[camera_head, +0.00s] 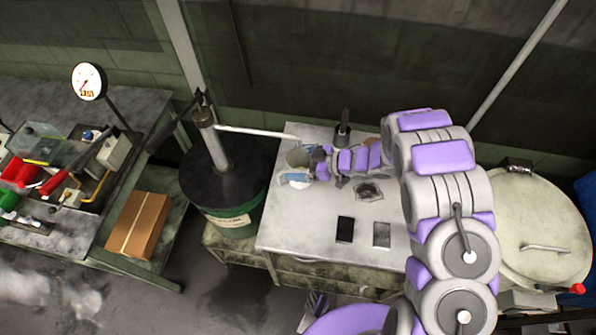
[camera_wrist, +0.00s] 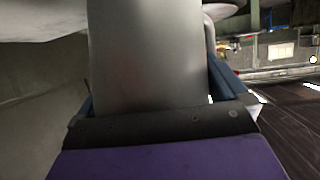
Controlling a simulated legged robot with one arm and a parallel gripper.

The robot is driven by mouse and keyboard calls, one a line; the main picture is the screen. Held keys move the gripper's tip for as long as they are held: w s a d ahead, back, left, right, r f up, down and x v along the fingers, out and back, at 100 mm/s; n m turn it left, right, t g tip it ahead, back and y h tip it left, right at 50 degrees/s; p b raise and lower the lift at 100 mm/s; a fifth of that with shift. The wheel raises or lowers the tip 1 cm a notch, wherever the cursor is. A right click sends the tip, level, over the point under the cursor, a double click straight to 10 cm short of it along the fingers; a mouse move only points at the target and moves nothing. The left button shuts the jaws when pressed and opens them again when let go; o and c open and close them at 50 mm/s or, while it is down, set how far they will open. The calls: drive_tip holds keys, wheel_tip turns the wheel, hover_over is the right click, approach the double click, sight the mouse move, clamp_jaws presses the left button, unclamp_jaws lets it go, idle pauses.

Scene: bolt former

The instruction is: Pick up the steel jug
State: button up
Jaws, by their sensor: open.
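The steel jug (camera_head: 297,157) stands at the left back part of the metal table. In the wrist view the jug (camera_wrist: 148,55) is a large smooth grey body filling the middle, with a handle-like strip at its right edge. My gripper (camera_head: 303,166) reaches in from the right at the jug. Its blue fingers lie on both sides of the jug in the wrist view, open around it. A narrow gap shows by the right finger; contact at the left finger cannot be told. The jug's lower part is partly hidden by a finger.
The metal table (camera_head: 290,235) also bears a dark upright tool (camera_head: 342,128), a small dish (camera_head: 369,191) and two flat plates. A green drum (camera_head: 235,218) with a black lid and pump stands left of it. A round pale lidded vessel (camera_head: 530,220) stands right. The table's front left is clear.

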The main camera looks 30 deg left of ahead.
drive_tip(key=shift+c, duration=0.3)
drive_tip(key=shift+d+r, duration=0.1)
drive_tip(key=shift+d, duration=0.1)
drive_tip(key=c, duration=0.4)
drive_tip(key=shift+a, duration=0.1)
drive_tip(key=c, duration=0.5)
drive_tip(key=shift+r, duration=0.1)
